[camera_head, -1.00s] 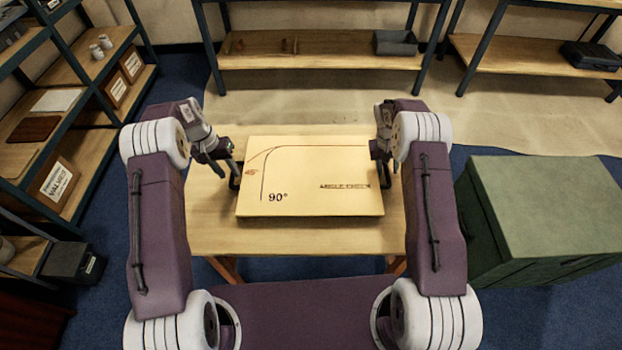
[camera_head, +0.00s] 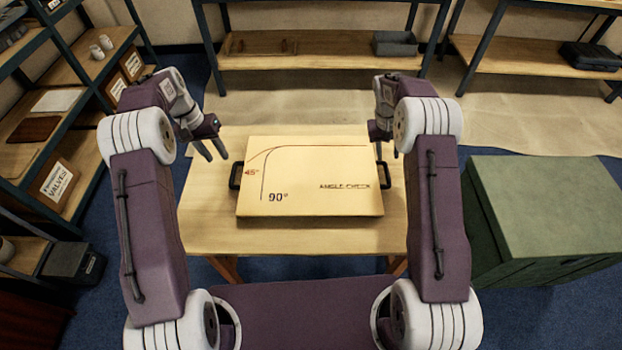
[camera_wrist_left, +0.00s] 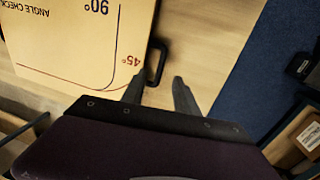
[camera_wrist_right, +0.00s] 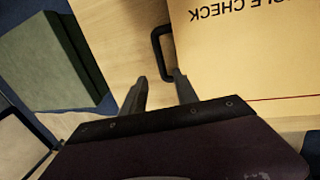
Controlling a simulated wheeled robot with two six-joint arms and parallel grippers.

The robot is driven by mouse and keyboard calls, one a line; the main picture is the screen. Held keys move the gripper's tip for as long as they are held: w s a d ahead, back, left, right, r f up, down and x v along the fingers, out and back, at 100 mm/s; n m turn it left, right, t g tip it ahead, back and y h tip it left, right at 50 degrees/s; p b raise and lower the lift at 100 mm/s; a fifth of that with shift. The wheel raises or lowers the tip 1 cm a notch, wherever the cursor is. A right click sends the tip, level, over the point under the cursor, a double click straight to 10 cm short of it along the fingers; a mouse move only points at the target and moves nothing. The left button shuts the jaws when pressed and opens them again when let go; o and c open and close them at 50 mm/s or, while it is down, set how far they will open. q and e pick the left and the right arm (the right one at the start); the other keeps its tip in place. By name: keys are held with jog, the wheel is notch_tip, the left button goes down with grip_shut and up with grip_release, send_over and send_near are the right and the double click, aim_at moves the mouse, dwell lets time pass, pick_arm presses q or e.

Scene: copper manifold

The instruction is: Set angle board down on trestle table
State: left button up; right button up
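The angle board (camera_head: 310,180) is a pale yellow slab marked 45°, 90° and "ANGLE CHECK". It lies flat on the wooden trestle table (camera_head: 210,235), with a black handle on each side. My left gripper (camera_head: 216,152) is open and empty, up and left of the left handle (camera_head: 235,175), apart from it. In the left wrist view its spread fingers (camera_wrist_left: 160,90) are clear of the handle (camera_wrist_left: 156,62). My right gripper (camera_head: 388,152) is above the right handle (camera_head: 384,175). In the right wrist view its fingers (camera_wrist_right: 160,82) are apart and empty beside the handle (camera_wrist_right: 158,45).
A green chest (camera_head: 550,210) stands right of the table. A shelf rack (camera_head: 75,130) with boxes and a valves carton (camera_head: 57,180) stands on the left. Shelves (camera_head: 310,62) line the back wall. The table is bare around the board.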

jog(key=v, duration=0.3)
jog(key=shift+r, duration=0.35)
